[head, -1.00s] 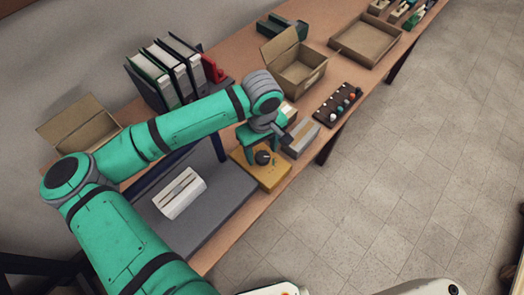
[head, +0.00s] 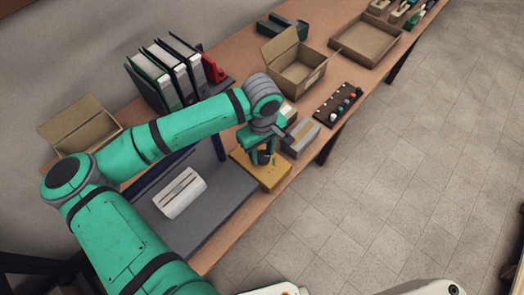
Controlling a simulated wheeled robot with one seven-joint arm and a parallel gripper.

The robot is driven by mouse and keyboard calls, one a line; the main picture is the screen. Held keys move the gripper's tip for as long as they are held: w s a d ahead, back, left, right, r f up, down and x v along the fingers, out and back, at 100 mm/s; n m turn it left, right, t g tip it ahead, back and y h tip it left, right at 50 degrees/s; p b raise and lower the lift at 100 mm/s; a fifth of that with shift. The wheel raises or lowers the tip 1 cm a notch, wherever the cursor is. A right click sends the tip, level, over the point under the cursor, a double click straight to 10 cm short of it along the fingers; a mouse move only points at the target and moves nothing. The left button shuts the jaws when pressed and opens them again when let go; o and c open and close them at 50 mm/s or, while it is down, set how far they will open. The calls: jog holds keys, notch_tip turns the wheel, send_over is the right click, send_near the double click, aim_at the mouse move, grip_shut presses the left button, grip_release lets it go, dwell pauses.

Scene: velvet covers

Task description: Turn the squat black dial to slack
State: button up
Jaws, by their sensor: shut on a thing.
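The squat black dial (head: 264,157) sits on top of a yellow box (head: 267,178) on the workbench. My gripper (head: 262,153) is above the box with its fingers down around the dial and shut on it. The fingers and wrist hide part of the dial. Any marks that show the dial's setting are too small to read.
A grey box (head: 301,138) stands close to the right of the yellow box. A dark board with coloured knobs (head: 338,104) and an open carton (head: 296,72) lie farther back. A white slotted block (head: 180,193) rests on a grey mat (head: 213,209) at left.

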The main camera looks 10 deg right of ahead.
jog(key=n, duration=0.3)
jog(key=shift+n, duration=0.4)
jog(key=n, duration=0.3)
jog(key=shift+a+n, duration=0.1)
jog(key=shift+n, duration=0.3)
jog(key=n, duration=0.6)
jog(key=shift+s, duration=0.15)
jog(key=n, duration=0.3)
jog(key=shift+n, duration=0.4)
jog(key=n, duration=0.3)
jog(key=shift+s+n, duration=0.1)
jog(key=shift+n, duration=0.3)
jog(key=n, duration=0.6)
jog(key=o, duration=1)
